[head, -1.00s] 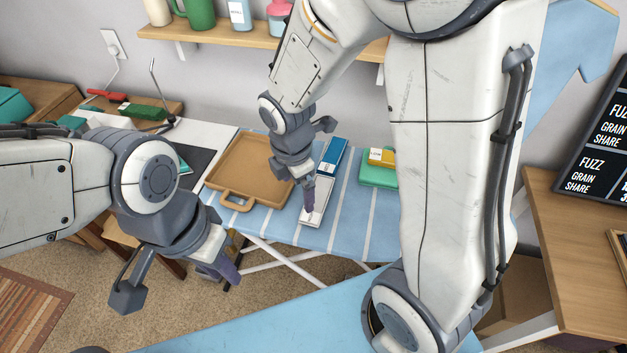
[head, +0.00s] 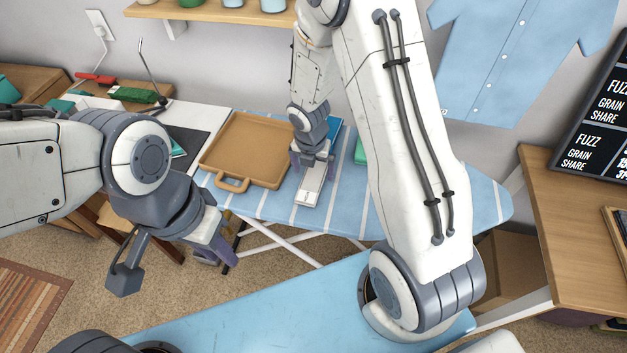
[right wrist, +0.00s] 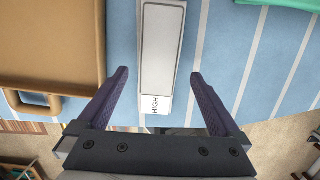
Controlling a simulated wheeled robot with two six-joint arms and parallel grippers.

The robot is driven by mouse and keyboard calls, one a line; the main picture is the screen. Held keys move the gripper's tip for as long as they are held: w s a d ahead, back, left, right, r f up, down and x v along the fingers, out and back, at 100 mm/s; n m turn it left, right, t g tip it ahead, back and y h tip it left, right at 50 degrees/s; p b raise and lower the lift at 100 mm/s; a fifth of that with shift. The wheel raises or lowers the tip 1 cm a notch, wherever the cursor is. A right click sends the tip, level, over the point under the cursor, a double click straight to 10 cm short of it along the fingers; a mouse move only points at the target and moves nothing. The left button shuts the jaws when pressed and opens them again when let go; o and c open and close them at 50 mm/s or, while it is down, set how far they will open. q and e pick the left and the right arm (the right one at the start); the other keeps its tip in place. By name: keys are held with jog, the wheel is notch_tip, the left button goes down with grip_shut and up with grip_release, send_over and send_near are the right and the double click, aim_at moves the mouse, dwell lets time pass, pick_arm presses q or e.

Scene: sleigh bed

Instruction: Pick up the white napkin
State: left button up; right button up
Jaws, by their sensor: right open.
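My right gripper (head: 313,163) is open and empty above the napkin. In the right wrist view its fingers (right wrist: 158,85) stand on either side of the napkin's near end, apart from it. My left gripper (head: 222,250) hangs in front of the board, away from the napkin; its jaw gap is not clear.
A tan tray (head: 245,150) with a handle lies left of the napkin on the ironing board (head: 440,205). A blue item (head: 334,130) sits behind the napkin, partly hidden by my right arm. A green item (head: 360,152) is to the right, mostly hidden.

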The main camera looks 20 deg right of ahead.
aim_at(313, 177)
jog(key=f, duration=0.1)
jog(key=f+b, duration=0.1)
jog(key=f, duration=0.1)
jog(key=shift+w+d+f, duration=0.1)
jog(key=shift+w+f, duration=0.2)
jog(key=shift+w, duration=0.05)
jog(key=c, duration=1.3)
jog(key=shift+r, duration=0.15)
